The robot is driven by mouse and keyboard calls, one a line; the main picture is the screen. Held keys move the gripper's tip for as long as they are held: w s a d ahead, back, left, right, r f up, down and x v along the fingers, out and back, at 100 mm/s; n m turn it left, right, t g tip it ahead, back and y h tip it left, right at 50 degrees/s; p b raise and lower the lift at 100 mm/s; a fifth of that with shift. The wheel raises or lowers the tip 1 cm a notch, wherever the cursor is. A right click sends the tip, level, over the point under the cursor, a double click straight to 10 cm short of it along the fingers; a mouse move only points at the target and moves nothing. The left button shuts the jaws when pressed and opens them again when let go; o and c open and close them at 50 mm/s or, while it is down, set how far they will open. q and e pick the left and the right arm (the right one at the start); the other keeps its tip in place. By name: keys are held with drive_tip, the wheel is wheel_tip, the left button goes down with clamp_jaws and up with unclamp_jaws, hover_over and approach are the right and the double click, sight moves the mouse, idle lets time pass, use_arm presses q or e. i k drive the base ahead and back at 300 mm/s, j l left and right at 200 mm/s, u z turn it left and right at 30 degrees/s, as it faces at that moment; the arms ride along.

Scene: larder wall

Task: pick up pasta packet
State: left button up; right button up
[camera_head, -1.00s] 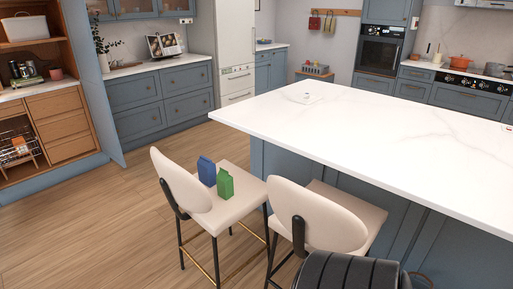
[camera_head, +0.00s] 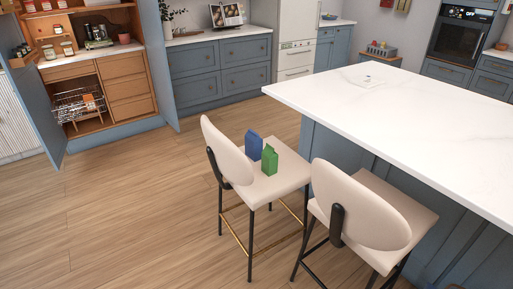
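Two small packets stand upright side by side on the cream seat of the left bar stool (camera_head: 277,182). One is a blue packet (camera_head: 254,146) and the other is a green packet (camera_head: 269,160), a little nearer and to the right. I cannot tell from their faces which one is pasta. Neither of my grippers shows in the head view.
A second cream stool (camera_head: 362,205) stands to the right, beside the white-topped island (camera_head: 420,115). An open wooden larder (camera_head: 127,85) with jars and a wire basket (camera_head: 79,105) is at the upper left. The wooden floor (camera_head: 120,215) at left is clear.

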sight(253, 143)
drive_tip(key=i+j+u, duration=0.55)
drive_tip(key=i+u, duration=0.15)
drive_tip(key=i+j+u, duration=0.25)
drive_tip(key=i, duration=0.45)
drive_tip(key=i+u, duration=0.25)
drive_tip(key=i, duration=0.4)
drive_tip(key=i+z, duration=0.15)
drive_tip(key=i, duration=0.65)
drive_tip(key=i+j+z, duration=0.1)
drive_tip(key=i, duration=0.75)
drive_tip(key=i+z, duration=0.65)
drive_tip(key=z, duration=0.2)
drive_tip(key=i+j+z, duration=0.15)
drive_tip(key=i+z, duration=0.4)
drive_tip(key=z, duration=0.3)
drive_tip(key=i+z, duration=0.15)
drive_tip(key=z, duration=0.3)
drive_tip(key=i+z, duration=0.15)
drive_tip(key=z, duration=0.3)
drive_tip(key=i+j+z, duration=0.1)
drive_tip(key=z, duration=0.35)
drive_tip(key=i+j+z, duration=0.1)
drive_tip(key=j+z, duration=0.15)
drive_tip(key=z, duration=0.25)
drive_tip(key=i+j+z, duration=0.1)
drive_tip(key=z, duration=0.35)
drive_tip(key=j, duration=0.1)
